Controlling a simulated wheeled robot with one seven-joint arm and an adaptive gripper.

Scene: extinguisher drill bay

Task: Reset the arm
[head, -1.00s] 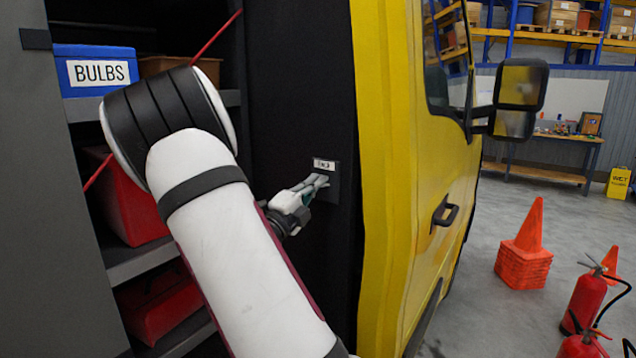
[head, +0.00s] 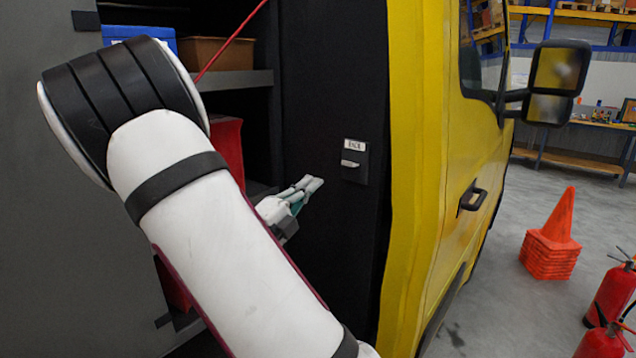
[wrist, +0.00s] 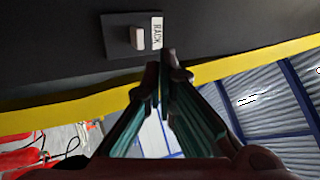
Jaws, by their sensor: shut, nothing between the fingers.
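My gripper (head: 312,184) is shut and empty, left of and a little below a small dark switch plate (head: 355,167) on the black panel of the yellow truck. The plate has a white label and a pale lever. In the wrist view the label reads RACK, and the plate (wrist: 120,42) lies just beyond my shut fingertips (wrist: 164,62), slightly to the left. The fingers look apart from the plate. My white arm covers much of the shelf opening in the head view.
A shelf bay holds a brown bin (head: 216,53), a blue box (head: 136,33) and a red container (head: 229,147). A red rod slants across it. The yellow truck door (head: 440,170) stands right. Orange cones (head: 552,240) and red extinguishers (head: 612,295) are on the floor.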

